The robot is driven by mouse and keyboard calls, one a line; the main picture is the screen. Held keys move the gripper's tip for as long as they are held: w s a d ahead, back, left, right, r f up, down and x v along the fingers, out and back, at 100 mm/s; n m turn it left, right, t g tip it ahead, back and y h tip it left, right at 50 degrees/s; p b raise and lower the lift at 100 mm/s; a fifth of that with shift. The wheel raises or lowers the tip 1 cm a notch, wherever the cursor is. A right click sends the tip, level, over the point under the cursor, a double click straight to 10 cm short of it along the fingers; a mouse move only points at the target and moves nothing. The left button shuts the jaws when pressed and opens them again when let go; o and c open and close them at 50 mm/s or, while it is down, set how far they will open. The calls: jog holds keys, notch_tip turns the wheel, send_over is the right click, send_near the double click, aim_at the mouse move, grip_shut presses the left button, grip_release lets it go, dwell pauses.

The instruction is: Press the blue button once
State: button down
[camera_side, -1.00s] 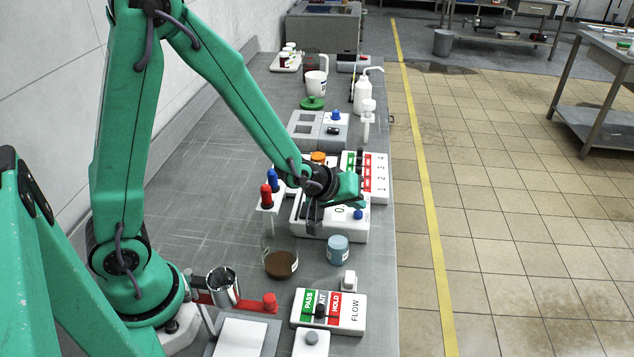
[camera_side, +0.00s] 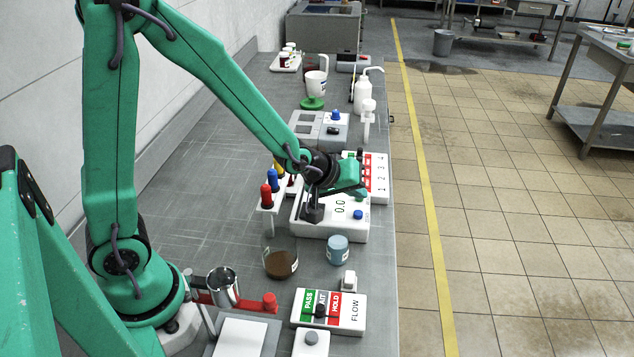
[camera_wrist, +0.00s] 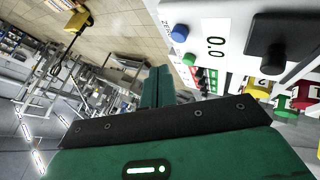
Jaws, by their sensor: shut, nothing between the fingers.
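The blue button (camera_side: 358,214) sits on the front right of a white device (camera_side: 345,232) with a 0.0 readout (camera_side: 340,207). In the wrist view the blue button (camera_wrist: 180,32) shows near the top, left of the readout (camera_wrist: 216,46). My gripper (camera_side: 360,192) is shut and empty, above the device and apart from the button in the picture. In the wrist view my gripper (camera_wrist: 158,85) points away from the camera, with the button above and right of the fingers. Whether the button is pressed down cannot be told.
A black block (camera_side: 313,213) stands on the device's left side. A labelled panel (camera_side: 375,177) is behind; a blue jar (camera_side: 338,249) and brown-filled beaker (camera_side: 280,264) are in front. Another blue knob (camera_side: 336,117) is farther back.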

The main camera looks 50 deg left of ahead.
notch_tip(320, 180, up, 2)
jog(key=shift+r, duration=0.25)
dwell(0.7)
jog(key=s+a+r+m+g, duration=0.1)
jog(key=s+r+m, duration=0.1)
jog(key=s+r, duration=0.2)
jog(key=s+a+r+m+g, duration=0.1)
jog(key=s+a+r+m, duration=0.1)
jog(key=s, duration=0.8)
jog(key=s+a+r+m+g+y, duration=0.1)
jog(key=s+a+r+m, duration=0.1)
jog(key=s+r+m, duration=0.2)
jog(key=s+r, duration=0.2)
jog(key=s, duration=0.1)
jog(key=shift+s+g, duration=0.3)
jog(key=shift+s, duration=0.1)
